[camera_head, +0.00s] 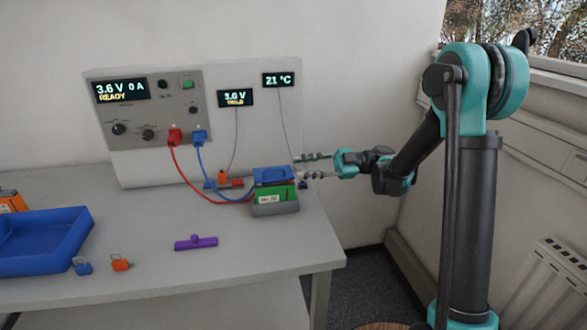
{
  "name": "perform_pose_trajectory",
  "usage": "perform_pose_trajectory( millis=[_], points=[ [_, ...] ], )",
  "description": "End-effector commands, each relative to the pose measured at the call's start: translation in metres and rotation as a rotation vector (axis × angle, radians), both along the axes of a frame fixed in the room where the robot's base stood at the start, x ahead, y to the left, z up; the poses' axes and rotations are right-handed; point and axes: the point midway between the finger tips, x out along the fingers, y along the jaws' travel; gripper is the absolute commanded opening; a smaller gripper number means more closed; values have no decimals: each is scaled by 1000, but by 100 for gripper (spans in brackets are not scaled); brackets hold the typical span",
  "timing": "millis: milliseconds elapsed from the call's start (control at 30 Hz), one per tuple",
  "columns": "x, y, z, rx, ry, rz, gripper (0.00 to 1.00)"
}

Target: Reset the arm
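My gripper (317,166) is at the end of my arm, at the right side of the bench. Its two fingers point left and stand apart, with a gap between them. The fingertips are close to the right side of a green battery (276,202) with a blue top piece (273,176). I cannot tell whether the fingertips touch it. Nothing shows between the fingers.
A cycler panel (180,148) reads 3.6 V, 0 A, READY. Its red cable (186,184) and blue cable (213,183) run toward the battery. A purple bar (196,243), small padlocks (120,263) and a blue tray (68,255) are on the bench. The bench's front right is clear.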

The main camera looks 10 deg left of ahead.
Motion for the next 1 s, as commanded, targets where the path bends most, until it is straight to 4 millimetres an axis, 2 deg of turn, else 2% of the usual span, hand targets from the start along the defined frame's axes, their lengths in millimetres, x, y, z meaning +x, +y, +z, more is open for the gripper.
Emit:
perform_pose_trajectory(
  millis=[433,633,767,867,1000],
  points=[
    [1,-3,-2,-31,20,-13,29],
    [3,-15,-22,-287,196,-149,29],
    [6,-41,-50,-540,397,-351,29],
    [9,-71,-73,-710,560,-552,29],
    [11,-125,-101,-870,774,-876,29]
  ],
)
